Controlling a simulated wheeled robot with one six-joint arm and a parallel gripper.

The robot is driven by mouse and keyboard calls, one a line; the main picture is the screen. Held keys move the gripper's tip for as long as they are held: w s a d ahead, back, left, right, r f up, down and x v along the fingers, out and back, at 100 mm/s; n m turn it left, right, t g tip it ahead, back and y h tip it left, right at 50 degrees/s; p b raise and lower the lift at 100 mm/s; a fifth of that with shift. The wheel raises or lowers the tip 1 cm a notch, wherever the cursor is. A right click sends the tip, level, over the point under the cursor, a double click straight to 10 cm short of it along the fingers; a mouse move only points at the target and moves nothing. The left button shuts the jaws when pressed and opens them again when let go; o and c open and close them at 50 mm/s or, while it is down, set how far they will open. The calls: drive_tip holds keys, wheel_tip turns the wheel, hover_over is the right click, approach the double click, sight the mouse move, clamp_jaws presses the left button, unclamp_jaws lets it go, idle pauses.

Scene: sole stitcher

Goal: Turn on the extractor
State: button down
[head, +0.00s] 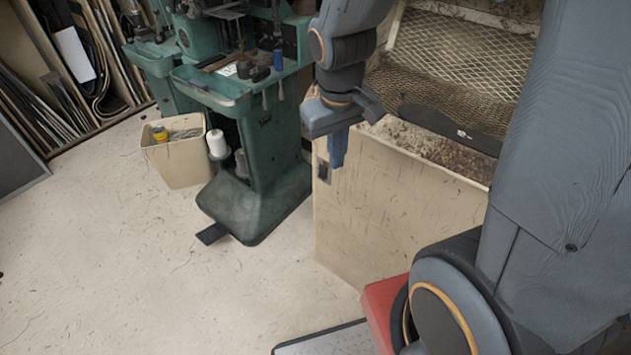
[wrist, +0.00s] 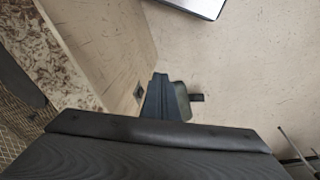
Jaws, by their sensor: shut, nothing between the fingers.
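The extractor (head: 400,215) is a beige cabinet with a worn, speckled top edge and a wire-mesh hood at the back. A small dark switch box (head: 323,171) sits on its side panel near the upper left corner. The switch also shows in the wrist view (wrist: 139,92), just left of the fingertips; its on or off position is too small to tell. My gripper (head: 337,158) is shut and empty, fingers pointing down, close to the switch with a small gap in both views. The blue fingers also show in the wrist view (wrist: 160,80).
A green stitching machine (head: 262,150) with a black pedal (head: 212,234) stands left of the extractor. A beige bin (head: 175,160) with scraps and a thread spool is beside it. A dark strip (head: 455,130) lies on the extractor top.

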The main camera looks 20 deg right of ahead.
sight(322, 173)
drive_tip(key=w+a+f+n+h+b, duration=0.1)
drive_tip(key=w+a+f+n+b, duration=0.1)
drive_tip(key=w+f+b, duration=0.4)
drive_tip(key=w+a+f+n+t+h+b, duration=0.1)
drive_tip(key=w+a+f+n+b, duration=0.1)
drive_tip(key=w+f+b, duration=0.5)
wheel_tip(322, 173, down, 3)
drive_tip(key=w+n, duration=0.1)
drive_tip(key=w, duration=0.2)
drive_tip(key=shift+a, duration=0.15)
drive_tip(key=shift+s+f, duration=0.1)
drive_tip(key=shift+f, duration=0.05)
drive_tip(key=w+d+f, duration=0.1)
drive_tip(key=d+f, duration=0.1)
drive_tip(key=f, duration=0.1)
drive_tip(key=w+d+f, duration=0.2)
drive_tip(key=f, duration=0.1)
drive_tip(key=w+d+f, duration=0.1)
drive_tip(key=f, duration=0.2)
drive_tip(key=shift+w+d+f, duration=0.15)
drive_tip(key=shift+d+f, duration=0.25)
drive_tip(key=shift+d+b, duration=0.1)
drive_tip(key=shift+b, duration=0.25)
